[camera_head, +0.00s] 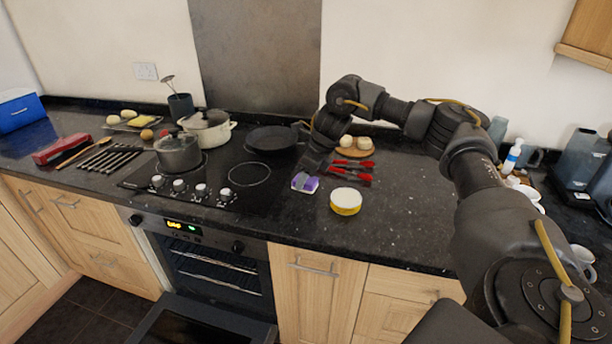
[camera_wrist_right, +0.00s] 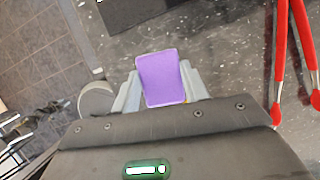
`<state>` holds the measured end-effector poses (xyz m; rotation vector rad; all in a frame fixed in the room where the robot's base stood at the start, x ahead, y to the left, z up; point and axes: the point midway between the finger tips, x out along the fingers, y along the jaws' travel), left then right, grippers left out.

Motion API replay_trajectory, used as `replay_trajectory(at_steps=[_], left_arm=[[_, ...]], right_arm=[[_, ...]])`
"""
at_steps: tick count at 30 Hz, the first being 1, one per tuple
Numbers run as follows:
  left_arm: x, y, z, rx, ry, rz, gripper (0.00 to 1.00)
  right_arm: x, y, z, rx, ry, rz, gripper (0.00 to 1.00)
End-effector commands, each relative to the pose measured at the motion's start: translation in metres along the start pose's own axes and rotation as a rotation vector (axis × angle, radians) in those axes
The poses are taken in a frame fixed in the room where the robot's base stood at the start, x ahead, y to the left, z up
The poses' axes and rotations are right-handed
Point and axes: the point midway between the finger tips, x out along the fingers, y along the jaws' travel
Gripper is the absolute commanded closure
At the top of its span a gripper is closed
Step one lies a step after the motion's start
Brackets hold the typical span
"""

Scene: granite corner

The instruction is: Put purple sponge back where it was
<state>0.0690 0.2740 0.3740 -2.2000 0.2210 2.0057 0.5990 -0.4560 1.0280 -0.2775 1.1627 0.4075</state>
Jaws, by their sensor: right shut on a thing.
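The purple sponge (camera_head: 309,185) is at my right gripper (camera_head: 304,180), at the right edge of the hob in the head view. In the right wrist view the purple sponge (camera_wrist_right: 161,78) sits between the two fingers of the right gripper (camera_wrist_right: 160,90), which is shut on it. The dark granite worktop lies under it; I cannot tell whether the sponge touches the worktop. My left gripper is in neither view.
A yellow and white round tin (camera_head: 346,201) stands to the right of the sponge, near the front edge. Red-handled tools (camera_head: 352,170) lie behind it, before a round board with buns (camera_head: 355,147). A frying pan (camera_head: 273,139) is on the hob. The oven door (camera_head: 205,318) hangs open below.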

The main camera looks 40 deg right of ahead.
Motion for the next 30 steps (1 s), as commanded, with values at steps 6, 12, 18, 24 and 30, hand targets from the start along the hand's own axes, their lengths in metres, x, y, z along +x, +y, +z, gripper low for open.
replay_trajectory(at_steps=[6,12,18,24,30], left_arm=[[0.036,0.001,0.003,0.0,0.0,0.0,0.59],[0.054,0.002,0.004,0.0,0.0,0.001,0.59],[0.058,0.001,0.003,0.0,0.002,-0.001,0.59],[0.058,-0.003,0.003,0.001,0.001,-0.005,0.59],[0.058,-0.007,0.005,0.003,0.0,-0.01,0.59]], right_arm=[[0.035,0.0,-0.014,-0.001,-0.001,0.0,0.81],[0.056,0.001,-0.023,-0.001,0.001,0.001,0.81],[0.067,0.0,-0.027,-0.001,-0.001,0.0,0.81],[0.068,0.0,-0.027,-0.001,-0.001,0.0,0.81],[0.068,0.0,-0.027,-0.001,-0.001,0.0,0.4]])
